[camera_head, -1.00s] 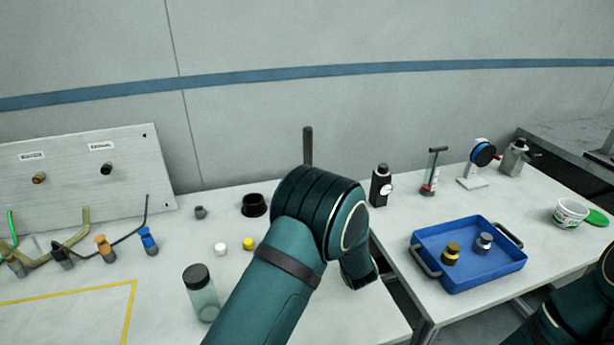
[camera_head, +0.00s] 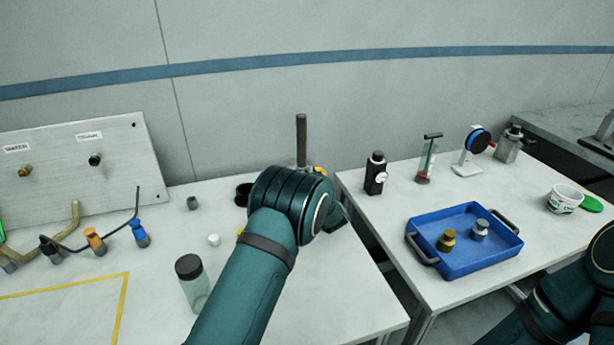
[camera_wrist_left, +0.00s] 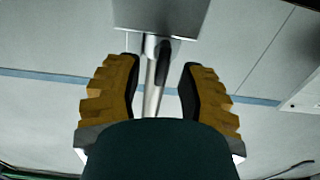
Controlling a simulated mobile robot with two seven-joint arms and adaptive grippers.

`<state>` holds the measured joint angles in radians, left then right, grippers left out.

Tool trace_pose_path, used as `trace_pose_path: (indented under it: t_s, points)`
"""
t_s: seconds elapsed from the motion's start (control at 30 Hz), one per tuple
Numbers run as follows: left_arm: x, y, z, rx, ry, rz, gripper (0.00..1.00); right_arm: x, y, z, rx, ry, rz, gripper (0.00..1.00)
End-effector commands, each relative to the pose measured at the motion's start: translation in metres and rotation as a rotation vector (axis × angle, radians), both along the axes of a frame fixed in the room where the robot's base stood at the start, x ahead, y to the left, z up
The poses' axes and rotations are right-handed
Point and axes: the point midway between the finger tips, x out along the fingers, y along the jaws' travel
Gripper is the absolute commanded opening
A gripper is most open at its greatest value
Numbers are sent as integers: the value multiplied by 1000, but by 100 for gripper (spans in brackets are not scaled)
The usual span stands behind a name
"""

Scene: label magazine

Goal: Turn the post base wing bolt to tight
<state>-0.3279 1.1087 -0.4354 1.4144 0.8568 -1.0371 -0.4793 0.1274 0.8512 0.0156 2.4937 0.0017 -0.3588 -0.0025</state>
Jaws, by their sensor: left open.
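A dark upright post (camera_head: 301,140) rises behind my left wrist in the head view. Its base is hidden by that wrist, and I cannot make out the wing bolt there. A small yellow part of my left gripper (camera_head: 320,170) shows just right of the post's lower end. In the left wrist view, my left gripper (camera_wrist_left: 160,65) is open, its two yellow-brown ridged fingers apart. A grey metal stem (camera_wrist_left: 151,100) shows between them, below a grey block (camera_wrist_left: 160,15). I cannot tell whether a finger touches it. My right gripper is out of view.
A blue tray (camera_head: 470,268) with two small weights stands on the right table. A black bottle (camera_head: 375,175) stands near that table's left edge. A clear jar (camera_head: 191,285) and a white cap (camera_head: 214,240) are left of my left arm. A gap separates the tables.

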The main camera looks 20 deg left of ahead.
Motion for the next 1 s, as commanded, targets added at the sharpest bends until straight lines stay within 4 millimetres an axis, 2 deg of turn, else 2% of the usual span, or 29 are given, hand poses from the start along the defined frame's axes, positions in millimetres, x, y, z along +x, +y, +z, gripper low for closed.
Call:
trace_pose_path:
  t_s: [0.13, 0.43, 0.53, 0.57, 1.0]
  points:
    - [6, 4, 0, -1, -1, -1, 39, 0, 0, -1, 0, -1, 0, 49]
    - [7, 5, 1, -1, -1, 0, 39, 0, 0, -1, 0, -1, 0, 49]
    - [7, 5, 1, -1, -1, 0, 3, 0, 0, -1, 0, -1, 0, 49]
    - [7, 5, 1, -1, -1, 0, 0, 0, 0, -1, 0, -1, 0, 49]
    - [7, 4, 1, 34, 24, -1, 0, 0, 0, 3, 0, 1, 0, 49]
